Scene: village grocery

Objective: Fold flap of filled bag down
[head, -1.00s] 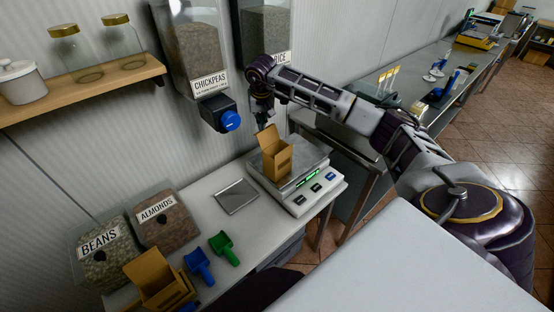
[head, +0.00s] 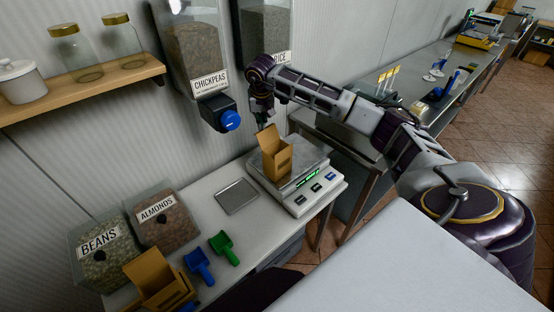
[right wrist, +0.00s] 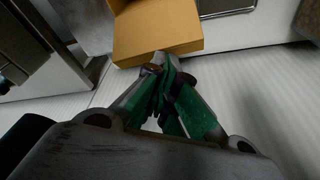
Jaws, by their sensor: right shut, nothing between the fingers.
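An upright tan paper bag (head: 279,165) stands on the steel pan of the scale (head: 312,168). Its flap (head: 268,139) sticks up at the back left of its mouth. What is inside cannot be made out. My right gripper (head: 263,121) is just above and behind the flap, pointing down. In the right wrist view its green-padded fingers (right wrist: 164,77) are shut with nothing between them. The tan bag (right wrist: 155,32) shows just beyond the fingertips; whether they touch it I cannot tell. My left gripper is not in view.
The chickpeas dispenser (head: 196,55) with its blue knob hangs left of my right gripper. A flat metal tray (head: 236,197) lies beside the scale. The almonds bin (head: 165,222), beans bin (head: 103,255), blue scoop (head: 199,265), green scoop (head: 224,247) and another open bag (head: 152,270) stand at lower left.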

